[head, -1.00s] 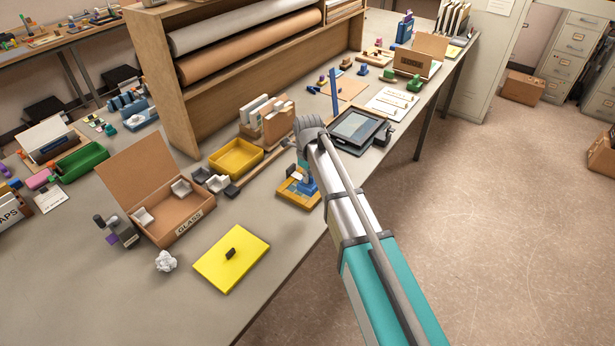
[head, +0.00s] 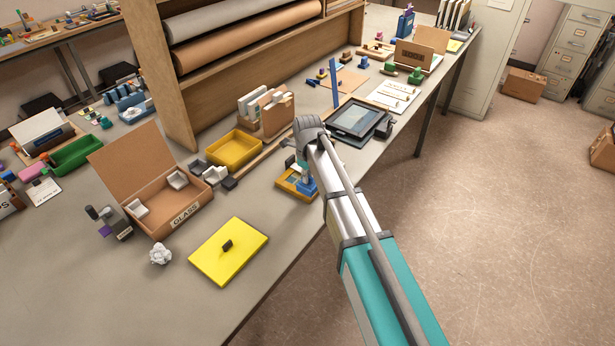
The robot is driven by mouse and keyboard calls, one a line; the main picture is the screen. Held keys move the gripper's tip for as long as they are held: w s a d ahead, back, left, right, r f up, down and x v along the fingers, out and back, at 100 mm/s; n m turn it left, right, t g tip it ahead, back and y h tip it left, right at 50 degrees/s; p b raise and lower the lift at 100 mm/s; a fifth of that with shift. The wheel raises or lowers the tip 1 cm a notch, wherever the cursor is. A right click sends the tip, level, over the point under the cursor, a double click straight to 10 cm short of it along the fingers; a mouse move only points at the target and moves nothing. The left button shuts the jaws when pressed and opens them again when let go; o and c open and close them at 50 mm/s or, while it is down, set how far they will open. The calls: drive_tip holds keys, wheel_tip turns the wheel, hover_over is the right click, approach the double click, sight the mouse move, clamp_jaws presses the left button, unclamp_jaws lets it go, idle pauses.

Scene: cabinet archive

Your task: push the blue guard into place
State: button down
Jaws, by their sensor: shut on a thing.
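The blue guard (head: 307,188) seems to be the small blue piece at the right side of a low orange-framed stand (head: 287,183), near the table's front edge. My gripper (head: 302,168) points down over this stand and is mostly hidden behind my wrist and forearm. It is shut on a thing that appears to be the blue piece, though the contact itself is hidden. I cannot tell whether the piece is seated in the frame or apart from it. A tall blue strip (head: 335,84) also stands upright behind a black-framed device.
The black-framed device (head: 378,133) lies just right of my wrist. A yellow tray (head: 234,151), a wooden strip and an open cardboard box (head: 178,222) lie to the left. A yellow lid (head: 225,265) lies in front.

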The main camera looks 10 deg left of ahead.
sight(308, 185)
drive_tip(key=shift+f+b, duration=0.45)
drive_tip(key=shift+f, duration=0.25)
drive_tip(key=shift+f+b, duration=1.4)
drive_tip(key=shift+b, duration=0.05)
idle(0.9)
drive_tip(key=c, duration=0.7)
unclamp_jaws()
drive_tip(key=o, duration=0.5)
drive_tip(key=shift+r, duration=0.2)
drive_tip(key=shift+r+p, duration=2.8)
drive_tip(key=shift+p, duration=0.25)
drive_tip(key=shift+f, duration=0.2)
